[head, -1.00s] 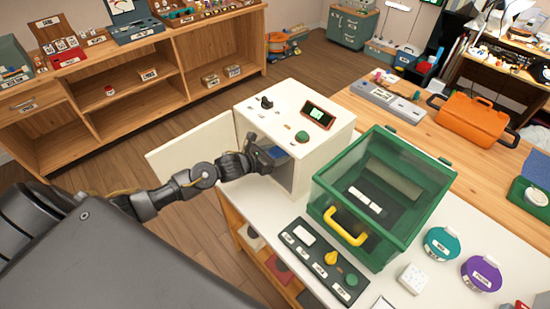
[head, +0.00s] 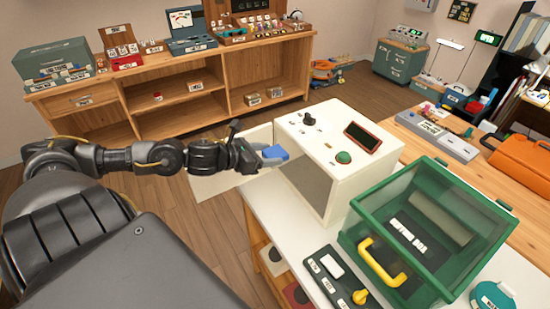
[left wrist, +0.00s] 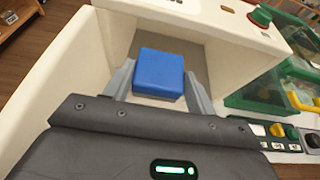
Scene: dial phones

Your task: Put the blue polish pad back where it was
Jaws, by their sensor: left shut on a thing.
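The blue polish pad (head: 275,153) is a small blue block. My left gripper (head: 262,157) is shut on it and holds it in the air just outside the open front of the white box (head: 340,148). In the left wrist view the pad (left wrist: 160,72) sits between the two grey fingers (left wrist: 158,84), with the box's open cavity behind it. The box's door (head: 218,178) stands open to the left, partly hidden by my left gripper. My right gripper is not in view.
A green clear-walled case (head: 430,225) with a yellow handle stands right of the box on the white table (head: 280,215). A dark labelled panel (head: 335,280) lies in front. Shelves below the tabletop hold a white (head: 271,258) and a red item (head: 296,294). A wooden shelf unit (head: 180,85) stands behind.

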